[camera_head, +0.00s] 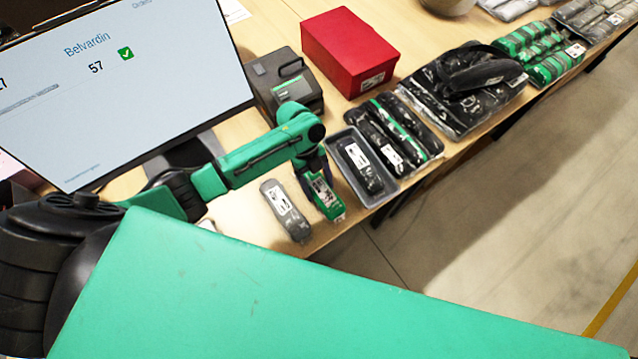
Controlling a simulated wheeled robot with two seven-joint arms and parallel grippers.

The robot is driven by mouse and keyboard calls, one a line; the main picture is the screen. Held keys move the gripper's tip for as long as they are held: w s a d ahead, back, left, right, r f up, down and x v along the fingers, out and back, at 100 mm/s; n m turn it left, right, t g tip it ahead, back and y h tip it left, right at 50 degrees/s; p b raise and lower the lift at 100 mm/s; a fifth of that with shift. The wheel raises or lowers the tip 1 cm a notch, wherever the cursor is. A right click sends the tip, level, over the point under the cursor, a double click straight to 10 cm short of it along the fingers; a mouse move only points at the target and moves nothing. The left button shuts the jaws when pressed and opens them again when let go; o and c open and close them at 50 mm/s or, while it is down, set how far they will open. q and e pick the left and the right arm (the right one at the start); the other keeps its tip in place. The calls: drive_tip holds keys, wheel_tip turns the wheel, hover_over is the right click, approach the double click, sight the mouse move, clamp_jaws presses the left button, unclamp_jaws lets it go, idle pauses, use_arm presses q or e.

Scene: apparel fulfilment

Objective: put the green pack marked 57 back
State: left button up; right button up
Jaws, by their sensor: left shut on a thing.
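My left gripper (314,172) reaches in from the left and is shut on a green pack (328,203) with a white label. The pack is held near the table's front edge, between a grey pack and a grey tray. Its number is too small to read, and the gripper hides its upper part. I cannot tell whether it touches the table. Several more green packs (540,50) lie in rows at the far right of the table. My right gripper is not in view.
The grey tray (337,153) holds a dark pack. A grey pack (287,211) lies left of my gripper. Behind are a black device (290,88), a red box (350,50) and black bagged garments (465,85). A screen (110,90) reads "Belvardin" and "57" with a green tick.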

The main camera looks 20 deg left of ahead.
use_arm(q)
drive_tip(key=shift+d, duration=0.1)
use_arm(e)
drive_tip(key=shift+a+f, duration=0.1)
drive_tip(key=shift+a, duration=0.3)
use_arm(q)
drive_tip(key=shift+f+b, duration=0.45)
drive_tip(key=shift+f, duration=0.25)
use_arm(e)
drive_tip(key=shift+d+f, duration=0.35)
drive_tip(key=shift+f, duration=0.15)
use_arm(q)
drive_tip(key=o, duration=1.5)
drive_tip(key=shift+r, duration=0.15)
drive_tip(key=b+v, duration=0.2)
drive_tip(key=v, duration=1.2)
drive_tip(key=shift+r, duration=0.2)
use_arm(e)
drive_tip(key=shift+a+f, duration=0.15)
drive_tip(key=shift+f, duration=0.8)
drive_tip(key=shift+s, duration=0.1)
